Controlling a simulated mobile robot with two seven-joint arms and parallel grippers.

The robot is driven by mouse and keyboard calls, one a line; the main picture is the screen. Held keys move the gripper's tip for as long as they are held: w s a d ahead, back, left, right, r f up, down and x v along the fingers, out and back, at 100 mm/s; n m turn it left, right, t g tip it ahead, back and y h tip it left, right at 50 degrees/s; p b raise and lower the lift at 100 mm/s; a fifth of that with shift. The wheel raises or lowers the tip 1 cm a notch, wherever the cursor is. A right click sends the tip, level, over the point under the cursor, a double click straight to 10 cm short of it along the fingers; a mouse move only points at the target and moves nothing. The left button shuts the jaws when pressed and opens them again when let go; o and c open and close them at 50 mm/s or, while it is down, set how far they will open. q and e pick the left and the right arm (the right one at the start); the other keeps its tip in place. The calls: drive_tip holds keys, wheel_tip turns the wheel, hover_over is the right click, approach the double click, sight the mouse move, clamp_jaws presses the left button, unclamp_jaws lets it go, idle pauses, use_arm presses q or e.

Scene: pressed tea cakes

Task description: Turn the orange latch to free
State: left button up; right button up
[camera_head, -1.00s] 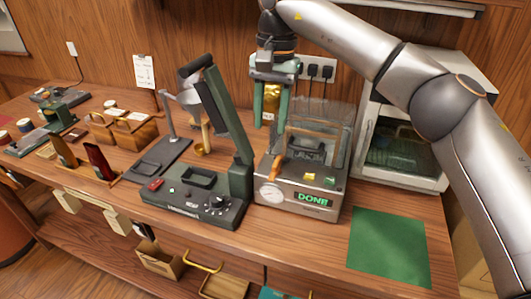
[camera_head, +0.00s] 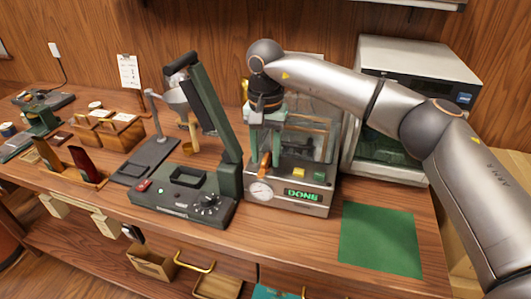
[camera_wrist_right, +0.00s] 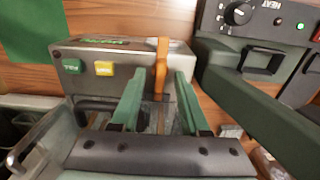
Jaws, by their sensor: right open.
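The orange latch (camera_head: 264,163) is on the front left of the grey press machine (camera_head: 288,199), whose display reads DONE. In the right wrist view the latch (camera_wrist_right: 161,62) stands upright between my two green fingertips. My right gripper (camera_head: 264,150) is open and has come down from above at the latch. In the right wrist view the fingers (camera_wrist_right: 158,80) lie one on each side of the latch, with a visible gap. Contact cannot be told. My left gripper is not in view.
A dark green heat press (camera_head: 178,205) with a raised arm stands close on the left. A white oven (camera_head: 414,65) is behind on the right. A green mat (camera_head: 380,240) lies bare at the front right. Wooden boxes (camera_head: 112,130) stand further left.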

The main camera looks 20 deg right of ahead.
drive_tip(key=shift+f, duration=0.15)
clamp_jaws()
idle(0.5)
